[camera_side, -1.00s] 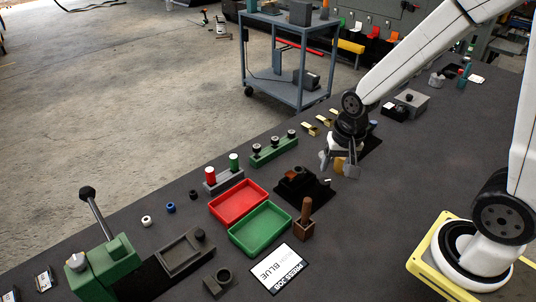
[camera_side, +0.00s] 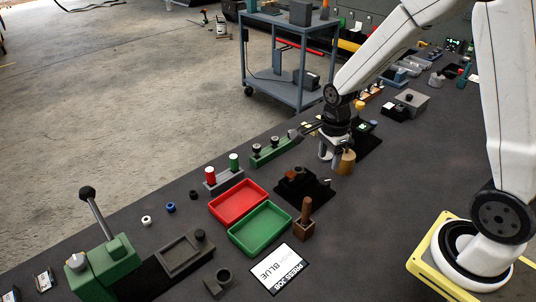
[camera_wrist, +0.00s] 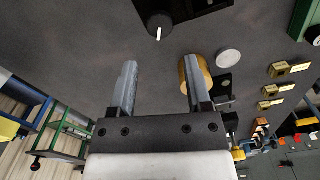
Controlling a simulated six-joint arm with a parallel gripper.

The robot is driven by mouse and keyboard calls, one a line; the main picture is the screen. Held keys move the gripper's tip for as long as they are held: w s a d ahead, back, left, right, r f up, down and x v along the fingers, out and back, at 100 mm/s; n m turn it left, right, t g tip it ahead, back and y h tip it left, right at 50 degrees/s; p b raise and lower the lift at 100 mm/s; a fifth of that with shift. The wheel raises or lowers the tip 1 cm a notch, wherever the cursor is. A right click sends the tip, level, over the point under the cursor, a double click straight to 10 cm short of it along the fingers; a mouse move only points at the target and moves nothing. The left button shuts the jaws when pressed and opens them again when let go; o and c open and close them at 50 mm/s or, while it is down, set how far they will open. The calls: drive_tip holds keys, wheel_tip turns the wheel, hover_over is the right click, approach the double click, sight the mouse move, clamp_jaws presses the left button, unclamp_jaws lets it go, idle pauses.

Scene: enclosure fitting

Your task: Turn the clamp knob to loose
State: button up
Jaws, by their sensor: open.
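A round black knob (camera_wrist: 157,22) with a white pointer line shows at the top of the wrist view, beside a black plate. In the side view, a small white mark (camera_side: 327,182) on the dark fixture (camera_side: 298,184) appears to be this pointer; the knob itself is hard to make out there. My gripper (camera_side: 329,164) is open and empty, behind the fixture in the side view. Its two fingers (camera_wrist: 160,80) point toward the knob's side in the wrist view, apart from it. Which knob setting the pointer marks cannot be read.
A brass cylinder (camera_side: 346,163) stands close to my gripper; it also shows by the right finger in the wrist view (camera_wrist: 196,72). A pale disc (camera_wrist: 228,58) and brass brackets (camera_wrist: 291,68) lie beyond. Red (camera_side: 239,218) and green (camera_side: 287,233) trays are near the fixture.

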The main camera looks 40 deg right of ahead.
sight(325, 180)
drive_tip(key=shift+f, duration=3.9)
clamp_jaws()
